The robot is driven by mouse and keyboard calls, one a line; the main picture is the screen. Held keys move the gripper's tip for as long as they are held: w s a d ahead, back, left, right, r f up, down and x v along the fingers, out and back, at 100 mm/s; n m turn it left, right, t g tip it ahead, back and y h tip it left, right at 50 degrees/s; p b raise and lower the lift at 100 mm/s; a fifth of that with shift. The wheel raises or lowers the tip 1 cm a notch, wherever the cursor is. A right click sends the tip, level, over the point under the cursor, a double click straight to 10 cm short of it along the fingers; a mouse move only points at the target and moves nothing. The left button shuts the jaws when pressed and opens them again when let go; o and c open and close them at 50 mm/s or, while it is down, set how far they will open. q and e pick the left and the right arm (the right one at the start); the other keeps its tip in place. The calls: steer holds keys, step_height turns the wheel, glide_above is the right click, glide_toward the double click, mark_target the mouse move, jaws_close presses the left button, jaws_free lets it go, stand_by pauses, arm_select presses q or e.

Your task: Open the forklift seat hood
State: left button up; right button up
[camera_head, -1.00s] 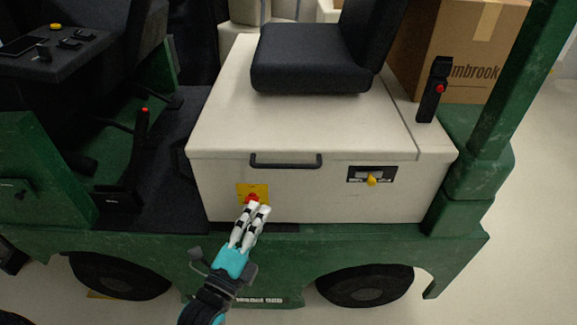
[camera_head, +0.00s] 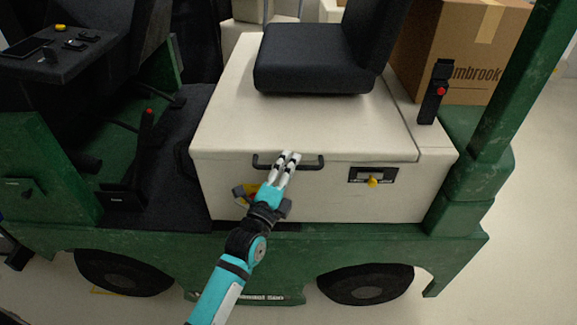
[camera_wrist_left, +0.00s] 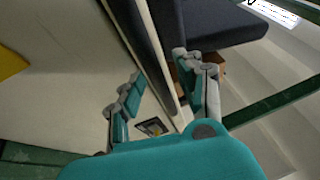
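The seat hood (camera_head: 240,122) is a cream box lid, closed, with the black seat (camera_head: 310,62) on top. A black bar handle (camera_head: 314,166) runs across its upper front face. My left gripper (camera_head: 289,157) is at the handle's middle and hides part of it. In the left wrist view the fingers (camera_wrist_left: 158,68) are spread apart, with the dark handle bar (camera_wrist_left: 146,48) running between them. I cannot tell whether they touch it. My right gripper is not in view.
A black panel with a yellow knob (camera_head: 373,181) sits right of the handle. A yellow plate (camera_head: 250,188) is partly behind my left gripper. A lever with a red button (camera_head: 440,92) and a cardboard box (camera_head: 457,50) stand at right. A green post (camera_head: 517,75) rises there.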

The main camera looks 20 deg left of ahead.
arm_select(q)
steer(key=shift+c, duration=0.2)
jaws_close()
stand_by(0.3)
